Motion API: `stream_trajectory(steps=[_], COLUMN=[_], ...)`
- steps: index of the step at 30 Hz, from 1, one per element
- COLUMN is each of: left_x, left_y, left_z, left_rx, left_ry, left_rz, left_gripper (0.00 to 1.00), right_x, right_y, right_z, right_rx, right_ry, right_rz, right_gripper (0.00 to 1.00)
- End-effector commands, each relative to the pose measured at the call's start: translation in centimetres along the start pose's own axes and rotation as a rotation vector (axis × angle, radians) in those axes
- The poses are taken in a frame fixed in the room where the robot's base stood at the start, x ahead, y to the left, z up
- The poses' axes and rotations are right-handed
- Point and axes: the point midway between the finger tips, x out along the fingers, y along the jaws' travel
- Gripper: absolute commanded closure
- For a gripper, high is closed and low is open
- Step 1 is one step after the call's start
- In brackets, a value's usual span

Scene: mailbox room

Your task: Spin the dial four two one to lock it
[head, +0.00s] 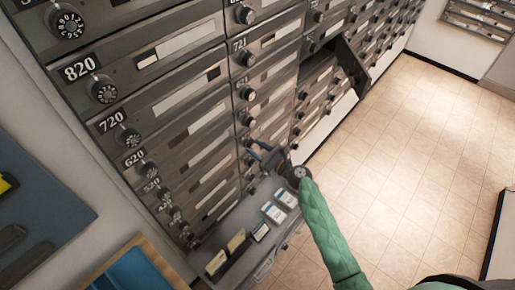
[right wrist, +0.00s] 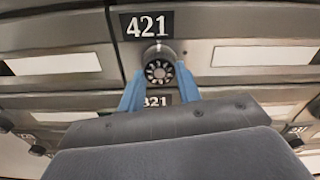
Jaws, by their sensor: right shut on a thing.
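The mailbox marked 421 (right wrist: 147,26) shows in the right wrist view, with its round black numbered dial (right wrist: 159,71) just below the number plate. My right gripper (right wrist: 160,88) has its two blue fingers on either side of this dial, shut on it. In the head view my right gripper (head: 259,150) reaches the lower part of the mailbox wall, and the dial it holds is too small and covered to make out. The digit at the dial's mark is too small to read. My left gripper is not in view.
The mailbox wall has many other dials, such as those of 820 (head: 102,89) and 720 (head: 129,138). One mailbox door (head: 352,65) stands open farther along. A grey ledge (head: 207,252) with small boxes juts out below. Tiled floor (head: 400,150) on the right is clear.

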Motion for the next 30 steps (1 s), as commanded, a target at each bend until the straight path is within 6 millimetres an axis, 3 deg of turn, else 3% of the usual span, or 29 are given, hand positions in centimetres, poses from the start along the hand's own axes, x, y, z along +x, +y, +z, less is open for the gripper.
stream_trajectory(steps=[7, 8, 11, 22, 30], left_x=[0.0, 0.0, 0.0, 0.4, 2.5], left_y=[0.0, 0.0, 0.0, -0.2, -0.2], left_z=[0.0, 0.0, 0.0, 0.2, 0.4], left_rx=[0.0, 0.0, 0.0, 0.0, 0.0], left_ry=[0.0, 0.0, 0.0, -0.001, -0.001], left_rz=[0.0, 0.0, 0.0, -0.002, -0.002], left_gripper=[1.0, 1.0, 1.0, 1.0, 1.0], right_x=[0.0, 0.0, 0.0, -0.5, -4.3], right_y=[0.0, 0.0, 0.0, 0.0, 0.1], right_z=[-0.1, -0.1, -0.1, -0.2, -0.6], right_rx=[0.0, 0.0, 0.0, -0.002, -0.002], right_ry=[0.001, 0.001, 0.001, 0.001, 0.002], right_rz=[0.0, 0.0, 0.0, 0.0, 0.0], right_gripper=[0.89, 0.64, 0.45, 0.44, 0.44])
